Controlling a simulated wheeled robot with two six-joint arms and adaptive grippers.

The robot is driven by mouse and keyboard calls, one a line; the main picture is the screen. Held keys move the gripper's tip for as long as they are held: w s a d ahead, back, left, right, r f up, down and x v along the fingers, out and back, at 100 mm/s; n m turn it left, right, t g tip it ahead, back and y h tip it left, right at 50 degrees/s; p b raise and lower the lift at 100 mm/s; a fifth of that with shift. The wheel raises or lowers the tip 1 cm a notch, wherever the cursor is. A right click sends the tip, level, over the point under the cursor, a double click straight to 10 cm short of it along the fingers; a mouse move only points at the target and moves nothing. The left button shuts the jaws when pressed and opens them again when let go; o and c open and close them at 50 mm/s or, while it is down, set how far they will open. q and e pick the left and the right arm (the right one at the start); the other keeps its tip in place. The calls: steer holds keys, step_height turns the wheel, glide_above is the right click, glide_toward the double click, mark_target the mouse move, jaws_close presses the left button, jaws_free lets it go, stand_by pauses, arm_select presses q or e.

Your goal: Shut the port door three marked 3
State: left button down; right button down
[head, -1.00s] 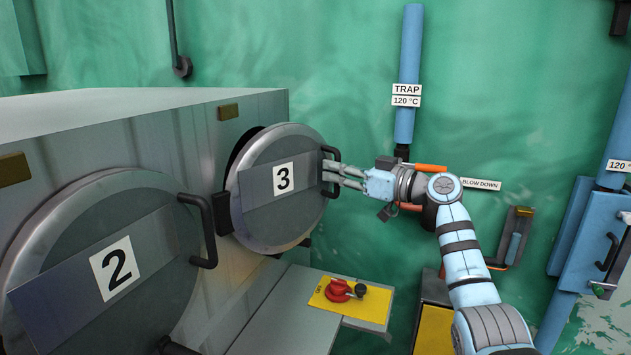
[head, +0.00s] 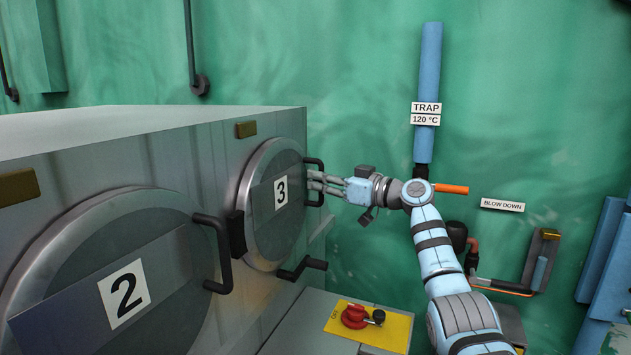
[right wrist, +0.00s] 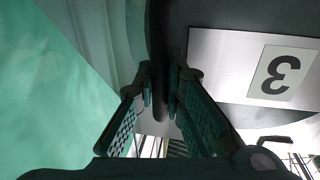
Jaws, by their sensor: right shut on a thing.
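Port door three (head: 262,215) is a round grey steel door with a white plate marked 3 (head: 281,192). It sits against the front of the grey machine, with no dark gap seen around its rim. Its black handle (head: 314,163) is on the right side. My right gripper (head: 316,184) is shut on this handle. In the right wrist view, the fingers (right wrist: 161,80) close around the dark bar, and the 3 plate (right wrist: 282,72) shows upside down at the right. My left gripper is not in view.
Door two (head: 110,265) with its black handle (head: 222,255) stands at the left. A black lever (head: 303,268) juts out below door three. A red rotary switch (head: 355,316) on a yellow plate lies below. Blue pipework (head: 427,90) and an orange valve lever (head: 450,189) are behind my right arm.

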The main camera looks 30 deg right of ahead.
steer(key=c, duration=1.9)
jaws_free()
steer(key=shift+o, duration=1.2)
steer(key=shift+w+f, duration=0.1)
steer(key=shift+w, duration=0.15)
steer(key=v, duration=1.2)
steer(key=shift+a, duration=0.15)
